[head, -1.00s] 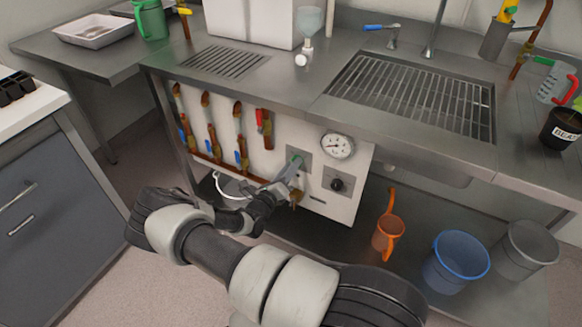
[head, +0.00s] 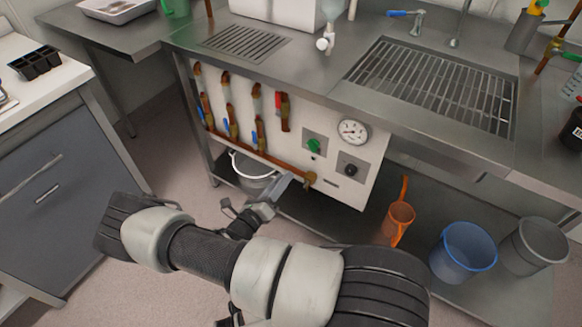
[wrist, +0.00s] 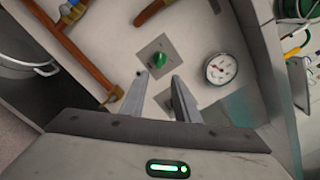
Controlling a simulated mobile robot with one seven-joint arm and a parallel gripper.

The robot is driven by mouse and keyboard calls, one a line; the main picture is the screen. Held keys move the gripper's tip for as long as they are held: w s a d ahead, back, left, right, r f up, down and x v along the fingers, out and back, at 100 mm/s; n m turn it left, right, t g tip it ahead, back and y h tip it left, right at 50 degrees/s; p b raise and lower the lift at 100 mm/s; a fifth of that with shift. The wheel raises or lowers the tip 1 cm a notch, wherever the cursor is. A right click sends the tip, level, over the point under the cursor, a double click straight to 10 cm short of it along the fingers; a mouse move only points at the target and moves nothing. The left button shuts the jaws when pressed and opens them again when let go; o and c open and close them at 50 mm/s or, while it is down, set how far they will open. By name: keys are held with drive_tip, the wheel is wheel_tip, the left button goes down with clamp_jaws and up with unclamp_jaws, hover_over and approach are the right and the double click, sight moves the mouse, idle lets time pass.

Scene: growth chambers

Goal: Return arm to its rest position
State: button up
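My gripper (head: 283,186) is in front of the lower part of the white valve panel (head: 334,186), held apart from it. In the wrist view its two fingers (wrist: 160,80) stand apart with nothing between them. The green knob (head: 314,146) on its grey plate is above the fingertips in the head view, and it also shows beyond them in the wrist view (wrist: 160,59). A black knob (head: 351,169) and a round gauge (head: 353,132) sit to its right. My arm reaches across the lower middle of the head view.
Copper pipes with blue and red valve handles (head: 282,110) run along the panel. A metal pot (head: 254,174) stands under the bench. An orange jug (head: 398,222), blue bucket (head: 464,252) and grey bucket (head: 535,245) stand at lower right. A grey cabinet (head: 63,197) is at left.

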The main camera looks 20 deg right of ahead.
drive_tip(key=shift+v, duration=0.9)
drive_tip(key=s+d+r+m+g+y, duration=0.15)
drive_tip(key=s+r+m+g, duration=0.35)
drive_tip(key=r+m, duration=0.5)
drive_tip(key=s+d+r+m+g+y, duration=0.1)
drive_tip(key=s+r+m+g+y, duration=0.2)
drive_tip(key=r+m+g, duration=0.55)
drive_tip(key=s+a+r+m+t+y, duration=0.25)
drive_tip(key=s+r+m, duration=0.2)
drive_tip(key=r, duration=0.35)
drive_tip(key=s+a+r+m+t+y, duration=0.1)
drive_tip(key=s+r+m+t+y, duration=0.25)
drive_tip(key=r+m, duration=0.3)
drive_tip(key=s+a+r+m+t+y, duration=0.1)
drive_tip(key=s+r+m+t+y, duration=0.1)
drive_tip(key=s+r+m+y, duration=0.45)
wheel_tip(320, 180, up, 24)
drive_tip(key=w+n+h+p, duration=0.1)
drive_tip(key=h+p, duration=0.1)
drive_tip(key=p, duration=2)
drive_tip(key=shift+w+a+h, duration=0.2)
drive_tip(key=shift+a+h, duration=0.1)
drive_tip(key=shift+h, duration=0.1)
